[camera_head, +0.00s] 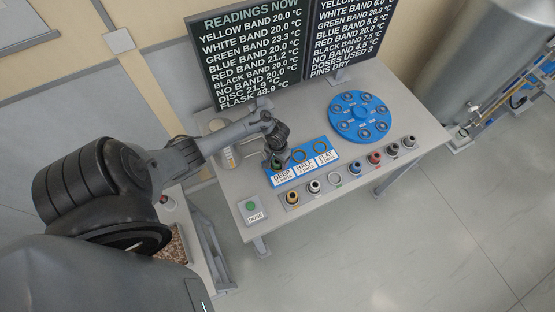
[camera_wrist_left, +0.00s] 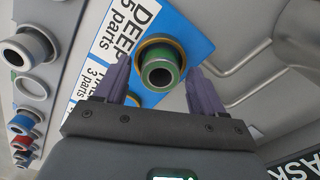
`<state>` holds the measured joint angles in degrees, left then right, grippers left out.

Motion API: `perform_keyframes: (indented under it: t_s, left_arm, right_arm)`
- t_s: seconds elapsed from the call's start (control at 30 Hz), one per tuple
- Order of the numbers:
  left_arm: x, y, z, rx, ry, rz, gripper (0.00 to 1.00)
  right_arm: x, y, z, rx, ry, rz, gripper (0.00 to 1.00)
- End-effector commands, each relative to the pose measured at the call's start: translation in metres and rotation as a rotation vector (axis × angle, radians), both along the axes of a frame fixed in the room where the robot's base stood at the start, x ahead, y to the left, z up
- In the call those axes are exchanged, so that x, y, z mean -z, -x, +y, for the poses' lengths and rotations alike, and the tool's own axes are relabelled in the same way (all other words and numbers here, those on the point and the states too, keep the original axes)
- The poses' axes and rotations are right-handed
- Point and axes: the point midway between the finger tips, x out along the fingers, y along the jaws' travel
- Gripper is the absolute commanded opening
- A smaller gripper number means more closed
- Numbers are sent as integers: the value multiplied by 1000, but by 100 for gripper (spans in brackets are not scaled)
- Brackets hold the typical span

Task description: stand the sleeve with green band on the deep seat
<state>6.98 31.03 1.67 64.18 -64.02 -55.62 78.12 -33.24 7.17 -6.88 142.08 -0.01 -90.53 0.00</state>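The sleeve with green band (camera_wrist_left: 161,70) shows in the left wrist view, with its open end toward the camera. It stands in the deep seat, whose gold ring (camera_wrist_left: 155,41) surrounds it on the blue block next to the label "DEEP 5 parts". My left gripper (camera_wrist_left: 165,84) is open, with one finger on each side of the sleeve and a gap showing beside it. In the head view my left gripper (camera_head: 277,160) is over the deep end of the blue seat block (camera_head: 304,160) and hides most of that seat. My right gripper is not in view.
The half seat (camera_head: 299,156) and flat seat (camera_head: 320,146) look empty. Other banded sleeves, such as the yellow one (camera_head: 292,197) and red one (camera_head: 374,158), stand along the front edge, with one empty place (camera_head: 334,179). A blue round disc (camera_head: 359,117) and green button (camera_head: 250,206) flank the block.

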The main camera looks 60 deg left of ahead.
Motion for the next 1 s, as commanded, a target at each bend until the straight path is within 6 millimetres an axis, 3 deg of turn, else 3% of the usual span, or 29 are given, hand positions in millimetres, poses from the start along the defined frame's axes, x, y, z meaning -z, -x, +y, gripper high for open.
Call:
perform_keyframes:
  t_s: [0.37, 1.0]
  left_arm:
    - [-9, 0, 0, 1, 0, 0, 69]
    - [-114, 0, 0, 1, -1, 0, 69]
  right_arm:
    - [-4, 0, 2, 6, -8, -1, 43]
    - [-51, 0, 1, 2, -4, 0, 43]
